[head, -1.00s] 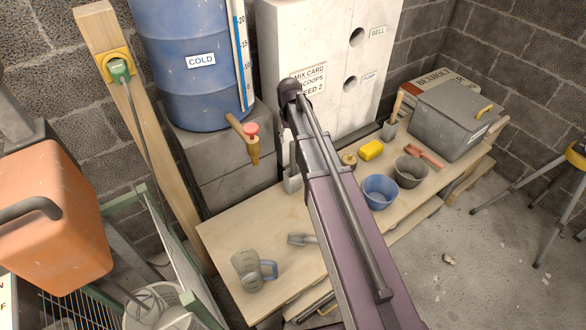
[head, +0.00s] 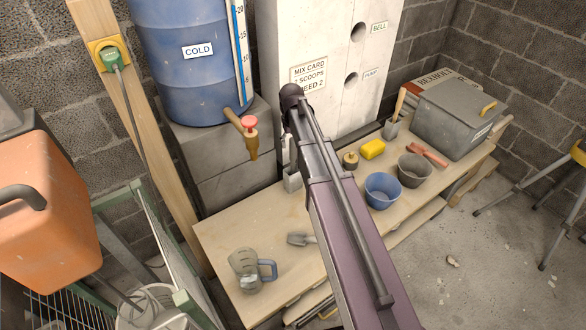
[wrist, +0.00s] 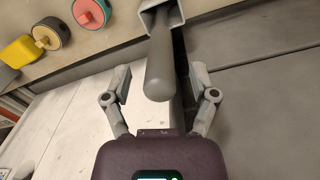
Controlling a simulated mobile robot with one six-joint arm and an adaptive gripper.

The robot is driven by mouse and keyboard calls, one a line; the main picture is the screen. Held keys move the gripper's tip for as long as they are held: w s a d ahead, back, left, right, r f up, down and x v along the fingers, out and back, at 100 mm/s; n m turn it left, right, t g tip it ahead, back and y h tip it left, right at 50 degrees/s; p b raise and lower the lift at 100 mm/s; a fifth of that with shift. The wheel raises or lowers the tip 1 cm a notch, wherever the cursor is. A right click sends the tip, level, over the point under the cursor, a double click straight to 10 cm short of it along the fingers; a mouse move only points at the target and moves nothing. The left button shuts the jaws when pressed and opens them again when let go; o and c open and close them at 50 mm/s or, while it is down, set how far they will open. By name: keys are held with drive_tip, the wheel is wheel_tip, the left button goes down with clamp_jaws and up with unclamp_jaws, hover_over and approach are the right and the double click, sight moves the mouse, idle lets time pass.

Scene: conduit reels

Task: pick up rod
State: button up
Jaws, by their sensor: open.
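A grey rod (wrist: 160,68) with a rounded end shows in the wrist view. Its upper part sits in a pale square holder (wrist: 146,8), and its rounded end points toward my gripper. My gripper (wrist: 160,72) is open. One finger is on each side of the rod, with a visible gap on both sides, and I cannot tell how deep the rod lies between them. In the head view my arm hides the rod and most of my gripper.
The wooden bench holds a grey jug (head: 248,270), a scoop (head: 300,239), a blue bowl (head: 382,188), a grey bowl (head: 414,169), a yellow block (head: 373,148) and a grey box (head: 465,118). A blue barrel (head: 188,60) with a tap stands behind.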

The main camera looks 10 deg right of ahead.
drive_tip(key=shift+f, duration=0.45)
idle(0.3)
